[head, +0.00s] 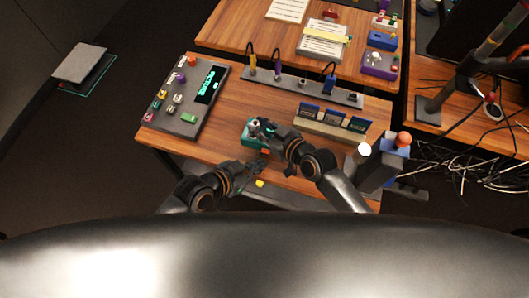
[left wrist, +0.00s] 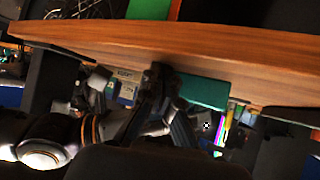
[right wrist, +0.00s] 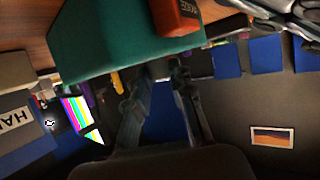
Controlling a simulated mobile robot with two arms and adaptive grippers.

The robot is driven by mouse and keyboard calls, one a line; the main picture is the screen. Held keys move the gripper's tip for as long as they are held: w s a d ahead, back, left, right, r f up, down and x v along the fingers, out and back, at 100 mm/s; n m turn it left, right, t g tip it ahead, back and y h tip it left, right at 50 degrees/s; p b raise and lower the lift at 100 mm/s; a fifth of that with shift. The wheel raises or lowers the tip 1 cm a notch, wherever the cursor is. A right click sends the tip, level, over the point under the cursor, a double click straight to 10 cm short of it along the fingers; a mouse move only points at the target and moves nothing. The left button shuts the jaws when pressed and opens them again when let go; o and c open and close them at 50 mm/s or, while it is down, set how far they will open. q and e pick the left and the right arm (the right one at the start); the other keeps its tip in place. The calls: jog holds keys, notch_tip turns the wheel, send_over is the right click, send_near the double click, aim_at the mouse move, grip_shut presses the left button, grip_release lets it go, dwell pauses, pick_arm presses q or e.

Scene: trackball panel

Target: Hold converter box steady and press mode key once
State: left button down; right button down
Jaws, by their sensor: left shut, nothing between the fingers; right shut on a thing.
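The converter box (head: 246,131) is a teal box near the table's front edge, partly hidden by my right arm. It is also in the left wrist view (left wrist: 206,92) and large in the right wrist view (right wrist: 100,40). The mode key (right wrist: 174,17) is an orange-red block with dark lettering on the box; its red also shows in the head view (head: 265,152). My right gripper (head: 262,127) is shut on the box. My left gripper (head: 261,168) is shut and empty, just in front of the box. Whether it touches the key is unclear.
A dark panel with a lit screen (head: 209,83) and several keys stands at the left of the table. A rack of blue cards (head: 332,121) is right of the box. A dark strip with plugs (head: 303,88) lies behind. Cables (head: 480,165) tangle at the right.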

pick_arm(q)
jog(key=shift+s+a, duration=0.25)
jog(key=shift+s, duration=0.55)
jog(key=shift+s+a, duration=0.3)
jog(key=shift+s, duration=0.45)
jog(key=shift+s+a, duration=0.25)
jog(key=shift+s, duration=0.55)
jog(key=d+r+v, duration=0.1)
jog(key=r+v, duration=0.1)
jog(key=v, duration=0.7)
jog(key=shift+w+a, duration=0.2)
jog(key=shift+r, duration=0.15)
pick_arm(e)
jog(key=c, duration=1.1)
grip_release()
